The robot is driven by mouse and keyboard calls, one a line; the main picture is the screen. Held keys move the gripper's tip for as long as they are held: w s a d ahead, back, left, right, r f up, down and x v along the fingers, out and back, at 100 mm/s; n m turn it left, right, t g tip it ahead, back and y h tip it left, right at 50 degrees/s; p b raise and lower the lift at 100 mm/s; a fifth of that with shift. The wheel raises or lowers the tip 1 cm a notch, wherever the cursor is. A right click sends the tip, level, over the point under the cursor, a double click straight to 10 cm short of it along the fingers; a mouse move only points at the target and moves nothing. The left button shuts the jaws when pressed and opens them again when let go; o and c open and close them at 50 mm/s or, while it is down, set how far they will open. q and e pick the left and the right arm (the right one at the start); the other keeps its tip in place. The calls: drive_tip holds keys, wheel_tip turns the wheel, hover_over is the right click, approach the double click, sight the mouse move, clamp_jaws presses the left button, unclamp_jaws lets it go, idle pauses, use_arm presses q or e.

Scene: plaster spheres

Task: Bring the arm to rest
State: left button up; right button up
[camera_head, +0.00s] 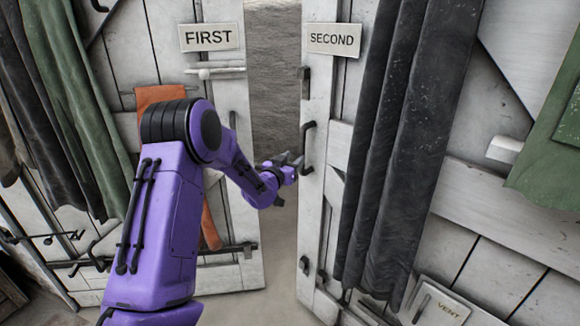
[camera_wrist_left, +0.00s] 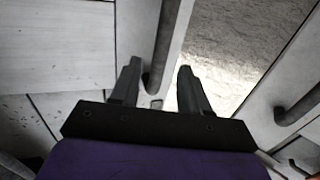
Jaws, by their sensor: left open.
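My left arm, purple with black joints, comes in from the lower left in the head view. Its gripper (camera_head: 290,165) is at the gap between two white plank doors, close to the black bar handle (camera_head: 307,147) of the door marked SECOND (camera_head: 334,40). In the left wrist view the two dark fingers (camera_wrist_left: 158,85) are apart. A dark bar handle (camera_wrist_left: 165,40) shows between and beyond their tips; I cannot tell whether they touch it. My right gripper is out of view.
The door marked FIRST (camera_head: 209,37) carries a bolt (camera_head: 215,71) and an orange cloth (camera_head: 160,95), partly behind my arm. Rough grey stone (camera_head: 273,75) shows through the gap. A dark curtain (camera_head: 400,150) hangs right of the handle.

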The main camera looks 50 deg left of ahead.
use_arm(q)
drive_tip(key=v, duration=0.2)
drive_tip(key=shift+s+d, duration=0.15)
drive_tip(key=shift+s, duration=0.1)
idle(0.3)
drive_tip(key=s+d+f+n+g, duration=0.2)
drive_tip(key=s+d+f+g, duration=0.1)
drive_tip(key=s+d+f, duration=0.4)
drive_tip(key=s+d+f+n+g+h, duration=0.15)
drive_tip(key=d+f, duration=0.35)
drive_tip(key=f, duration=0.5)
drive_tip(key=s+d+f+n+g+y, duration=0.1)
drive_tip(key=s+d+f+n+g, duration=0.15)
drive_tip(key=s+d+f, duration=0.45)
drive_tip(key=s+d+f+m+g+h, duration=0.1)
drive_tip(key=s+d+f+g, duration=0.2)
drive_tip(key=s+f, duration=0.3)
drive_tip(key=s+d+f+m+g+h, duration=0.1)
drive_tip(key=s+f, duration=0.5)
drive_tip(key=s, duration=0.8)
drive_tip(key=d+m+g, duration=0.1)
drive_tip(key=d+g, duration=0.1)
drive_tip(key=d, duration=0.1)
drive_tip(key=shift+s+f+g, duration=0.15)
drive_tip(key=shift+f+g, duration=0.1)
drive_tip(key=shift+g, duration=0.15)
drive_tip(key=shift+d, duration=0.1)
